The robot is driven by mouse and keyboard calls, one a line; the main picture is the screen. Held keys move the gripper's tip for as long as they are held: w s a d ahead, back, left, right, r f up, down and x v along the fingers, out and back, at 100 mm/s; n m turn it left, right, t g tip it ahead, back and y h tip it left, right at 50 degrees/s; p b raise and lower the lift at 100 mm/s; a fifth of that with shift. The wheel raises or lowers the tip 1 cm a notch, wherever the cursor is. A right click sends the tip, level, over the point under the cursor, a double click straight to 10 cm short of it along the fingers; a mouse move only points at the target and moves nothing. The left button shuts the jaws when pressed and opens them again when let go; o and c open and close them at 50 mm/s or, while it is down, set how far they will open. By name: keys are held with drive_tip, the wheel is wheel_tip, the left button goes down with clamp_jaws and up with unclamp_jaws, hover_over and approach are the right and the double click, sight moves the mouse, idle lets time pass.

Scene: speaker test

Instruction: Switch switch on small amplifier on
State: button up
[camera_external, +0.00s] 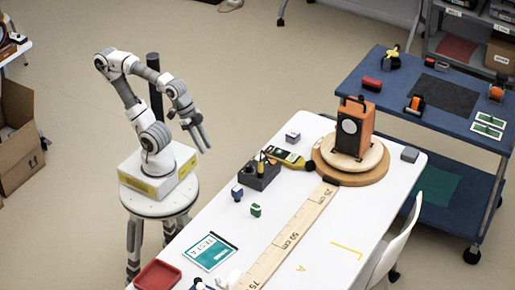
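My gripper (199,139) is at the end of my raised arm, left of the white table (318,238) and above the floor in the picture. Its two fingers point down and to the right, with a gap between them and nothing held. A dark box (259,177) with small parts on top stands near the table's left edge, apart from my gripper. It may be the small amplifier, but I cannot tell for certain. No switch can be made out at this size. An orange speaker box (354,128) with a round pale front stands on a round wooden turntable (349,171).
Small blocks, a booklet (211,252), a red tray (158,275) and a long wooden ruler (295,234) lie on the table. A blue cart (447,120) stands behind. The table's right front is mostly clear.

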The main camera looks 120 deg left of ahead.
drive_tip(key=shift+w+a+r+m+g+p, duration=0.2)
drive_tip(key=shift+w+r+m+p, duration=0.25)
drive_tip(key=shift+r, duration=0.2)
drive_tip(key=shift+w+a+r+m+g+p, duration=0.1)
drive_tip(key=shift+w+a+r+m+p, duration=0.2)
drive_tip(key=shift+r+p, duration=0.3)
clamp_jaws()
drive_tip(key=w+a+r+m+g+p, duration=0.2)
drive_tip(key=w+a+r+m+p, duration=0.1)
drive_tip(key=w+a+m+p, duration=0.3)
drive_tip(key=w+a+r+m+g+h+p, duration=0.1)
drive_tip(key=w+a+r+m+g+p, duration=0.2)
drive_tip(key=w+a+m+p, duration=0.3)
drive_tip(key=shift+w+a+r+m+h+p, duration=0.4)
drive_tip(key=shift+w+m+p, duration=0.85)
drive_tip(key=shift+m+p, duration=0.9)
drive_tip(key=shift+d, duration=0.1)
